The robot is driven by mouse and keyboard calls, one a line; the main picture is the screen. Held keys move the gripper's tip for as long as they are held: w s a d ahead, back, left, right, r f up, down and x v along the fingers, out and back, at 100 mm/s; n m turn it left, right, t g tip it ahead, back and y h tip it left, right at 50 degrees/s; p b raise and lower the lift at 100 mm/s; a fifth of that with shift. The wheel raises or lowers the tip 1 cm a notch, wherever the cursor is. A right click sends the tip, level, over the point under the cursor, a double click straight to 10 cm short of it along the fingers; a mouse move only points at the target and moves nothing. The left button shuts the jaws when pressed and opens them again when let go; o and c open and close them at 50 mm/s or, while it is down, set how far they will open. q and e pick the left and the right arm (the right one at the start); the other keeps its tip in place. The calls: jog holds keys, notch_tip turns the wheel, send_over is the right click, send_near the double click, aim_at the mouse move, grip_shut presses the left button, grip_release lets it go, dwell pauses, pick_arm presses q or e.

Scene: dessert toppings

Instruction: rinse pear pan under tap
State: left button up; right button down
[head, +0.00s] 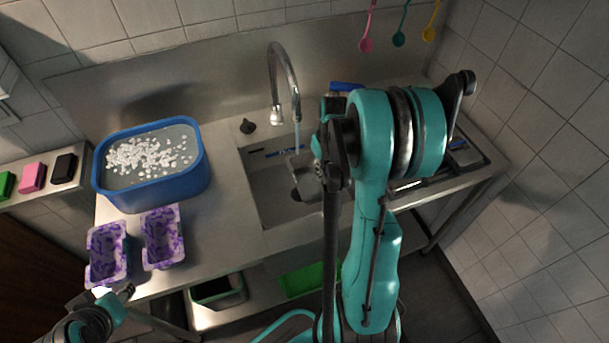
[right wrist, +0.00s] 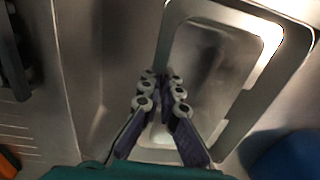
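A metal pan, which I take as the pear pan (head: 299,161), is partly visible inside the sink (head: 262,205), just below the curved tap (head: 285,68). A thin stream of water (head: 297,132) falls from the tap toward it. In the right wrist view the rectangular, rimmed metal pan (right wrist: 262,38) lies under my right gripper (right wrist: 164,80), whose fingers are close together at its side and appear shut on its rim. In the head view my right arm hides most of this gripper and part of the pan. My left gripper (head: 115,297) is at the lower left, over the counter's front edge; its opening is unclear.
A blue tub (head: 165,190) of water with white bits stands left of the sink. Two purple-patterned loaf trays (head: 108,252) are in front of it. A black plug (head: 248,126) lies behind the sink. Coloured spoons (head: 399,38) hang on the wall.

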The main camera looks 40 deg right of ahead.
aim_at(327, 191)
jog(key=shift+s+a, duration=0.5)
jog(key=shift+s, duration=0.3)
jog(key=shift+s+a, duration=0.45)
jog(key=shift+s, duration=0.35)
jog(key=shift+s+a+f, duration=0.2)
jog(key=shift+s+a, duration=0.45)
jog(key=shift+s, duration=0.35)
pick_arm(q)
jog(key=shift+w+d+f, duration=0.1)
jog(key=shift+w, duration=0.2)
jog(key=shift+s, duration=0.1)
pick_arm(e)
jog(key=shift+s, duration=0.2)
jog(key=shift+s+a+r, duration=0.1)
jog(key=shift+s+r, duration=0.1)
jog(key=shift+r, duration=0.05)
jog(key=s+r+p, duration=0.1)
jog(key=s+a+r+p, duration=0.1)
jog(key=s+r+p, duration=0.1)
jog(key=shift+s+a+r, duration=0.15)
jog(key=shift+s+a, duration=0.05)
jog(key=shift+a, duration=0.2)
jog(key=shift+s+a+r+p, duration=0.25)
jog(key=shift+s+r+p, duration=0.05)
jog(key=shift+p, duration=0.05)
pick_arm(q)
jog(key=r, duration=0.3)
jog(key=shift+s+r, duration=0.2)
jog(key=shift+r, duration=0.2)
